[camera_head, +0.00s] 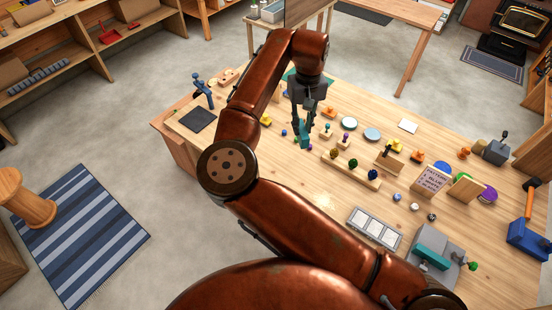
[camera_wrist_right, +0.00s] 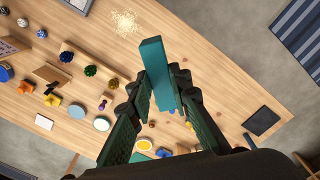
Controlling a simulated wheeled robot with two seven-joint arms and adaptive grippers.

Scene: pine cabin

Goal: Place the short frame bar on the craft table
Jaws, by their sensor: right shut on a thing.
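My right gripper (camera_head: 304,112) is over the craft table (camera_head: 285,175), near its left part. It is shut on a teal bar (camera_head: 304,136), which I take to be the short frame bar. The bar hangs upright below the fingers in the head view. In the right wrist view, the teal bar (camera_wrist_right: 154,68) sticks out from between the fingertips (camera_wrist_right: 158,92), over the wooden tabletop (camera_wrist_right: 190,60). I cannot tell whether its lower end touches the table. My left gripper is not in view.
Close to the bar are a wooden strip with several dark knobs (camera_head: 351,170) and small coloured pieces. A grey fixture with another teal piece (camera_head: 432,257) stands at front right. A dark square pad (camera_head: 198,119) lies at left. Bare wood shows around a pale crumb patch (camera_head: 322,201).

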